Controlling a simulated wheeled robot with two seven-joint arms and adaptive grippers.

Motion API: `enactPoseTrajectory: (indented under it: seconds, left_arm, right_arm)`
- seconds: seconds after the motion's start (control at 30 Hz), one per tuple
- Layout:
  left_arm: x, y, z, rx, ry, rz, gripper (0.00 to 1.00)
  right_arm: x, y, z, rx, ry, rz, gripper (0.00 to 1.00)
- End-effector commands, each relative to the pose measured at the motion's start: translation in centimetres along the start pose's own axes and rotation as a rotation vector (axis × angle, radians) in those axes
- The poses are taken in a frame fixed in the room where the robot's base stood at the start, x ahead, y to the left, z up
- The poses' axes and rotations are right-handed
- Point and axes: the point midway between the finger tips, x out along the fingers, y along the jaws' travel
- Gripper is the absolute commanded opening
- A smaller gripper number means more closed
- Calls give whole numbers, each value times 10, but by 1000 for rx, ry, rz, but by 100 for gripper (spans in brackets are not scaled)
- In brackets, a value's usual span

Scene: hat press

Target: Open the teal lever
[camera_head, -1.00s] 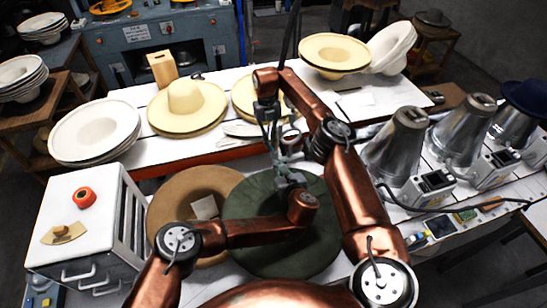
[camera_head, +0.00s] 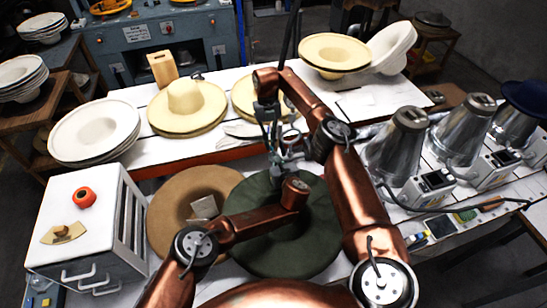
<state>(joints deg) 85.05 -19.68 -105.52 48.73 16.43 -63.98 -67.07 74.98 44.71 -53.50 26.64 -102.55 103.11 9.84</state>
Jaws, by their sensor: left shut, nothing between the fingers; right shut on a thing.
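I cannot make out a teal lever. A dark green wide-brimmed hat (camera_head: 265,238) lies at the front middle of the table. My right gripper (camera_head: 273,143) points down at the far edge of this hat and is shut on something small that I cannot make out. My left gripper (camera_head: 279,163) is beyond the end of its copper arm, close to the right gripper and above the hat. It is shut and empty. The two grippers overlap in view and their fingertips are partly hidden, so I cannot tell whether they touch.
A brown hat (camera_head: 180,182) lies left of the green one. A white drawer cabinet (camera_head: 95,195) stands at the front left. Straw hats (camera_head: 187,108) and white hats (camera_head: 88,132) line the far table. Metal cones (camera_head: 400,150) stand on the right, beside my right arm.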

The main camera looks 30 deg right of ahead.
Motion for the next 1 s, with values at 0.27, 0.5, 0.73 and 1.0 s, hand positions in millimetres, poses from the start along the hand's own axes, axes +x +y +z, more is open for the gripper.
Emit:
enactPoseTrajectory:
  seconds: [0.27, 0.5, 0.73, 1.0]
  left_arm:
    - [3, 1, 16, -1, 51, 1, 0]
    - [4, 2, 21, 0, 44, 3, 0]
    - [3, 2, 19, 0, 47, 2, 0]
    - [3, 1, 16, -1, 53, 0, 0]
  right_arm:
    - [1, -1, 0, 1, 0, -1, 0]
    - [2, 0, 0, 0, 3, -2, 0]
    - [2, 0, -1, -1, 4, -1, 22]
    - [1, 0, 0, -1, 2, 0, 25]
